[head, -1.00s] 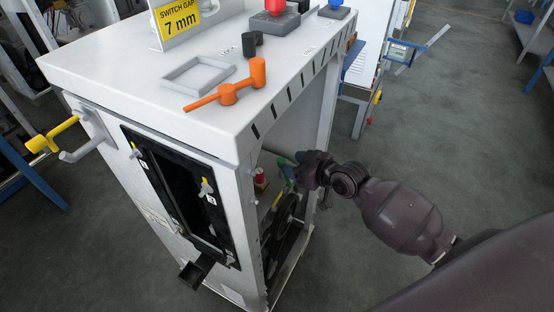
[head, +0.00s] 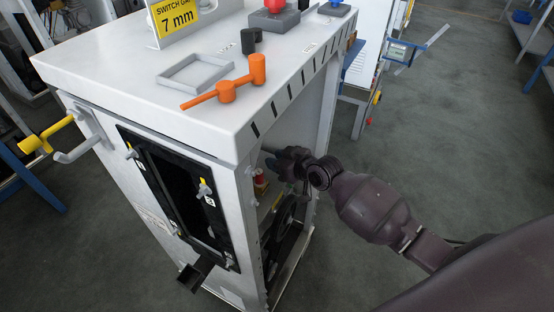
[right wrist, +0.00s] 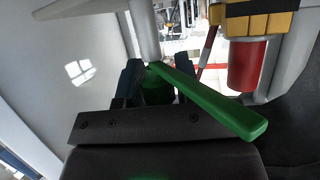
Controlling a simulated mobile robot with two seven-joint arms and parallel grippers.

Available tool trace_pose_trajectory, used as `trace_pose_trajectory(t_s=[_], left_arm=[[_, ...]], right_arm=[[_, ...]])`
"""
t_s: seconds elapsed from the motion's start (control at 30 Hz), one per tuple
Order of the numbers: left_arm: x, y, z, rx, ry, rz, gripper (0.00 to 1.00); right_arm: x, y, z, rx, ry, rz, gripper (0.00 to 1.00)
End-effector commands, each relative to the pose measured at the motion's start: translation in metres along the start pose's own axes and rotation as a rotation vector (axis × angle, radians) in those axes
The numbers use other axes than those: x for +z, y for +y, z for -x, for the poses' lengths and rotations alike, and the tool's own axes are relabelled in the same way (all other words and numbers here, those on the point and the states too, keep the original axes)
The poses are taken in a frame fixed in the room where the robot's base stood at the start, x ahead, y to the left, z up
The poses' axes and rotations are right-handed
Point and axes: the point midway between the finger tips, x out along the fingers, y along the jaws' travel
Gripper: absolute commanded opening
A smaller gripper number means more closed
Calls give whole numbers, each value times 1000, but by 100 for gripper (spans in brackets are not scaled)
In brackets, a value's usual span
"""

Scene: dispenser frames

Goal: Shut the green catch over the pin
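The green catch (right wrist: 215,103) shows in the right wrist view as a long flat bar slanting to the lower right, with a round green part (right wrist: 157,90) at its left end. My right gripper (right wrist: 158,82) has its two dark fingers on either side of that round part, which fills the gap between them. The bar passes in front of one finger. A grey rod (right wrist: 145,32) comes down to the catch's left end; I cannot tell if it is the pin. In the head view my right gripper (head: 274,164) is inside the cabinet's open side, and the catch is hidden there. My left gripper is out of view.
The white cabinet (head: 100,70) has an orange lever (head: 225,92) and a grey frame (head: 172,82) on top. A red cylinder (right wrist: 243,65) hangs beside the catch, under a yellow and black block (right wrist: 255,22). A black wheel (head: 285,215) sits low inside.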

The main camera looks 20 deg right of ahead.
Motion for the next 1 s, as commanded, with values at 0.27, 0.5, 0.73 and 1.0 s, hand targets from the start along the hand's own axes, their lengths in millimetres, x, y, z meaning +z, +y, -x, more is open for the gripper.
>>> trace_pose_trajectory(t_s=[0.27,0.5,0.73,1.0], left_arm=[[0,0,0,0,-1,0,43],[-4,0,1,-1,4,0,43],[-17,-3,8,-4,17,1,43],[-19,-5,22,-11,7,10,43]], right_arm=[[0,0,0,0,0,0,0],[-2,0,1,10,1,-5,0],[-5,0,2,63,3,-27,0],[-6,1,-1,152,4,-66,0]])
